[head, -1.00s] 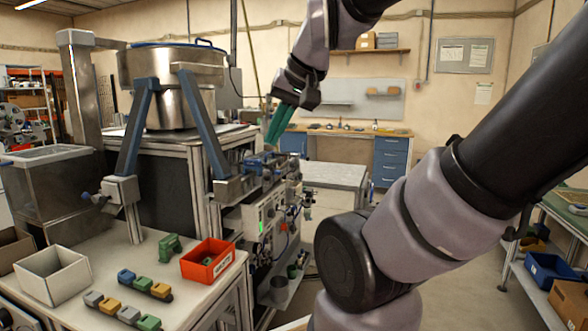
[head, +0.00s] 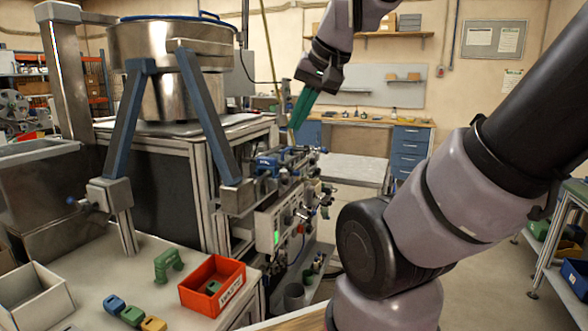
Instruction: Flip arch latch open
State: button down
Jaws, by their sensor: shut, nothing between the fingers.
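At the right foot are a metal block (head: 236,197) and a blue fitting (head: 266,165). I cannot tell for certain which part is the latch or whether it is open. My gripper (head: 294,125), with green fingers, is shut and empty. In the picture it is above and right of the blue fitting, apart from it.
A red bin (head: 212,287), a green arch-shaped piece (head: 168,264) and several coloured blocks (head: 133,315) lie on the front table. A control box (head: 277,232) with a lit green screen hangs on the machine's side. Open floor lies beyond my arm.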

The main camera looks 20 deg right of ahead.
aim_at(284, 177)
jog(key=w+d+f+m+g+y, duration=0.3)
jog(key=w+d+f+m, duration=0.1)
jog(key=w+d+m, duration=0.4)
jog(key=w+d+f+m+g+y, duration=0.3)
jog(key=w+d+f+m, duration=0.3)
jog(key=d, duration=0.3)
jog(key=shift+w+a+r+x, duration=0.25)
jog(key=shift+a+r+x, duration=0.05)
jog(key=shift+x, duration=1.7)
jog(key=shift+w+a+r+x, duration=0.2)
jog(key=shift+a+r+x, duration=0.15)
jog(key=shift+x, duration=1.7)
jog(key=shift+w+a+r+x, duration=0.2)
jog(key=shift+w+a+x, duration=0.1)
jog(key=shift+x, duration=1.7)
jog(key=shift+s+a+m+t, duration=0.1)
jog(key=shift+a+m+t, duration=0.55)
jog(key=shift+a, duration=0.4)
jog(key=shift+a+f, duration=0.1)
